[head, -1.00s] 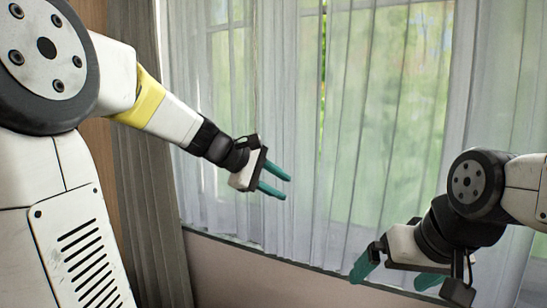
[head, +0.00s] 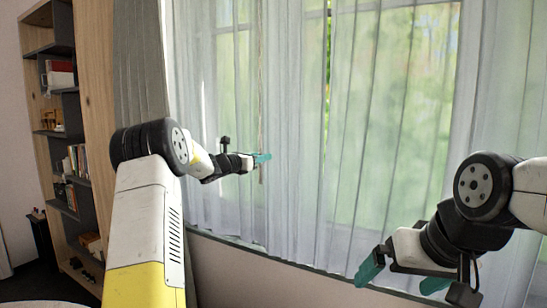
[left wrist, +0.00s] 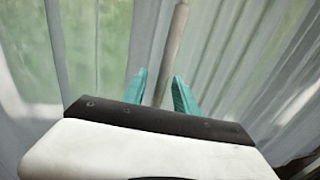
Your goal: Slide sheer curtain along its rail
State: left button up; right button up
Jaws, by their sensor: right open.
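The sheer curtain (head: 390,130) hangs in pale, see-through folds across the window in the head view. A thin pull rod (left wrist: 173,35) hangs upright in front of it in the left wrist view. My left gripper (head: 264,158) is raised at the curtain in the head view. In the left wrist view its teal fingers (left wrist: 160,80) are apart, with the rod's lower part showing in the gap and space beside it. I cannot tell how deep the rod sits between them. My right gripper (head: 402,277) is open and empty, low in front of the curtain. The rail is out of view.
A darker grey drape (head: 140,65) hangs left of the sheer curtain. A bookshelf (head: 68,150) with books stands at the far left. The wall (head: 235,270) below the window is bare.

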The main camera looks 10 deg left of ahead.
pick_arm(q)
jog(key=shift+x, duration=1.25)
grip_shut()
dwell(0.5)
